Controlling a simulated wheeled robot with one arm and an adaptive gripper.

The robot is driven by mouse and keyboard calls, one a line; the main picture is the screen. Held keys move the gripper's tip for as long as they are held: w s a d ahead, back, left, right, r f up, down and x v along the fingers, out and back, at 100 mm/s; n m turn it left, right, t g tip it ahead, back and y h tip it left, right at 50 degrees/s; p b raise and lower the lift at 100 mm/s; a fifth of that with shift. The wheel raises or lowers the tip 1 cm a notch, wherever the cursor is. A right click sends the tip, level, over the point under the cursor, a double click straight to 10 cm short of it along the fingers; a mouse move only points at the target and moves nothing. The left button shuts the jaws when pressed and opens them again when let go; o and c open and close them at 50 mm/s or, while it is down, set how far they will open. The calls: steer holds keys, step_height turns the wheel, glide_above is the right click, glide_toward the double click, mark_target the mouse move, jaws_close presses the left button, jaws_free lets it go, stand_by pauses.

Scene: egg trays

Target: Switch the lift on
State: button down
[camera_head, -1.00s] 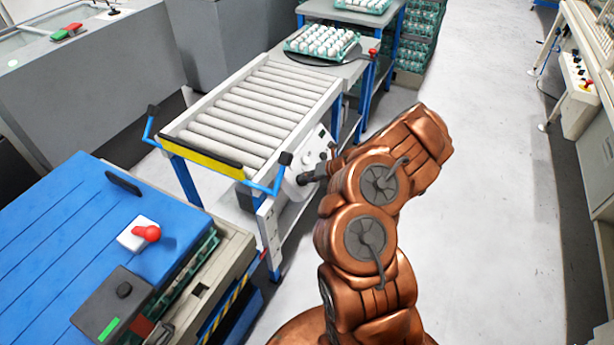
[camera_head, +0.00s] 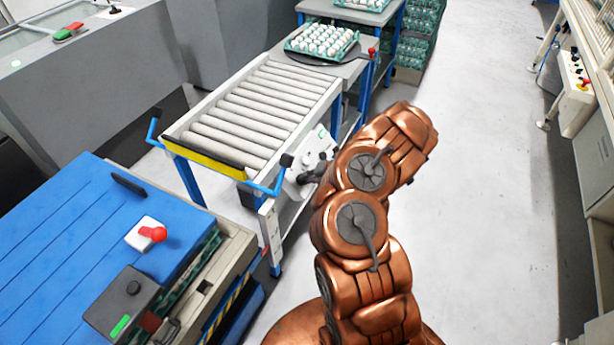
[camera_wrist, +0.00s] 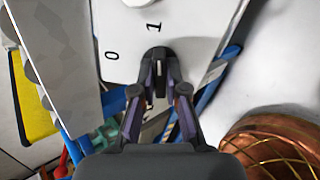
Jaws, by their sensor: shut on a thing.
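The lift's white control panel (camera_head: 306,178) is on the side of the roller conveyor, partly hidden by my gripper and arm in the head view. In the wrist view the panel (camera_wrist: 185,22) carries the marks 0 and 1. A dark rotary knob (camera_wrist: 158,60) with a pale line sits just below the 1, and the line points roughly toward the 1. My gripper (camera_wrist: 160,92) is shut on this knob, a finger on each side. In the head view my gripper (camera_head: 314,172) is small and dark against the panel.
The roller conveyor (camera_head: 270,100) has a yellow bar and blue handles at its near end. An egg tray (camera_head: 291,45) stands on a table behind it. A blue-topped machine (camera_head: 75,225) is at the left front. The floor (camera_head: 480,200) on the right is clear.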

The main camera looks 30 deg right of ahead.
steer(key=shift+a+m+p, duration=0.15)
steer(key=shift+m+p, duration=0.7)
steer(key=shift+m, duration=0.05)
steer(key=c, duration=1.1)
jaws_free()
steer(key=shift+f+m, duration=0.1)
steer(key=shift+m, duration=0.3)
steer(key=shift+s+d+r+p, duration=0.15)
steer(key=shift+d+r+p, duration=0.15)
steer(key=shift+p, duration=0.2)
steer(key=p+v, duration=0.7)
steer(key=v, duration=0.1)
steer(key=shift+s+p, duration=0.15)
steer(key=shift+p, duration=0.2)
